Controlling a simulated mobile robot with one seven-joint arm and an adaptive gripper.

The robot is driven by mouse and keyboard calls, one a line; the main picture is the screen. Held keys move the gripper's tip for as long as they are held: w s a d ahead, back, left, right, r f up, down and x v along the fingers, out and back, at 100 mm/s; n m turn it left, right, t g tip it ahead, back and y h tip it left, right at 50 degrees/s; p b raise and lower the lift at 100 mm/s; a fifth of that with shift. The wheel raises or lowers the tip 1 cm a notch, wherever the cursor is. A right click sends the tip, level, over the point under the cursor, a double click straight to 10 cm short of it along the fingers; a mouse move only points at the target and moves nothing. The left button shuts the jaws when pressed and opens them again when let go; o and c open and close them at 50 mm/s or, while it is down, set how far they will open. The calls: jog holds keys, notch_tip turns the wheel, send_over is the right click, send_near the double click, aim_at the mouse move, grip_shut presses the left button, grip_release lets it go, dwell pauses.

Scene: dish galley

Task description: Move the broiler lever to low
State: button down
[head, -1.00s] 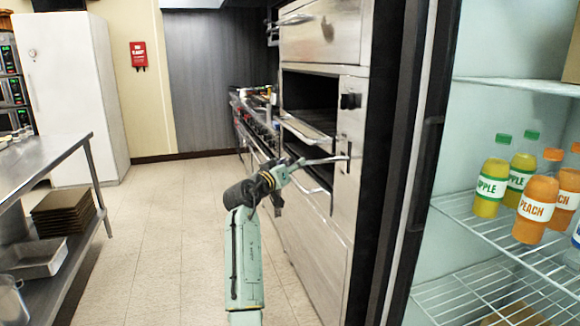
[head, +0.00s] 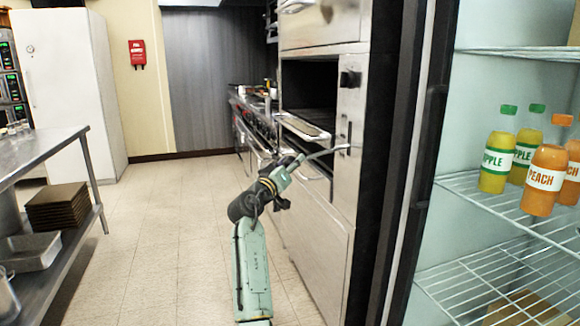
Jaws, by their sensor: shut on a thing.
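The broiler lever (head: 325,153) is a thin pale metal bar. It sticks out to the left from a dark upright slot (head: 344,130) in the steel front of the broiler (head: 335,185). Its root lies near the lower part of the slot. My gripper (head: 302,161) is at the lever's outer end and is shut on it. The fingertips are small and partly hidden, so the exact contact is hard to see. My mint-green arm comes up from below, left of the broiler front.
A black knob (head: 349,79) sits above the slot. A broiler rack (head: 303,127) juts out beside my gripper. An open fridge with bottles (head: 545,180) stands at right. A steel table (head: 40,152) is at left. The tiled floor (head: 165,220) between is clear.

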jog(key=f, duration=0.1)
jog(key=f+b, duration=0.2)
jog(key=shift+w+f+n+t, duration=0.15)
jog(key=shift+w+n+t, duration=0.15)
jog(key=shift+n, duration=0.1)
jog(key=c, duration=1.3)
grip_release()
jog(key=shift+c, duration=0.2)
jog(key=shift+o, duration=1.3)
jog(key=shift+f, duration=0.1)
jog(key=shift+d, duration=0.25)
jog(key=shift+r, duration=0.2)
